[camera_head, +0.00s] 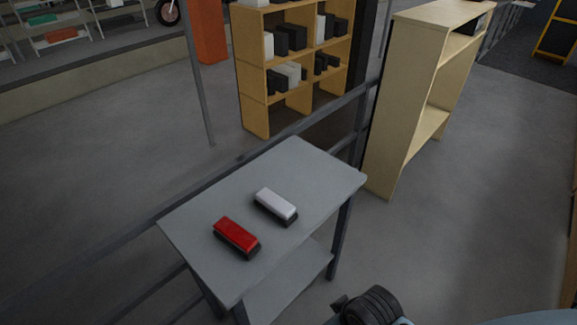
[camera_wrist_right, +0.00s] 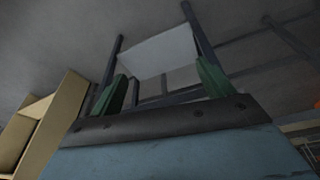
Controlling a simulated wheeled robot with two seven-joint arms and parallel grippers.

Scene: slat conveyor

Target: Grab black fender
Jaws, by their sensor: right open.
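I cannot make out a thing that is clearly a black fender in either view. On the grey table (camera_head: 300,172) lie a red block with a dark base (camera_head: 236,236) and, to its upper right, a white block with a dark base (camera_head: 274,204). My right gripper shows in the right wrist view (camera_wrist_right: 163,88); its two green fingers are apart with nothing held between them. Beyond them are a pale panel and dark bars, which look like the table and its legs. A dark ribbed part at the bottom of the head view seems to be mine. My left gripper is out of view.
A wooden shelf (camera_head: 253,72) with black and white blocks stands behind a dark rail (camera_head: 252,153). A taller pale shelf unit (camera_head: 400,110) stands right of the table. An orange post (camera_head: 208,30) is at the back. The floor at right is clear.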

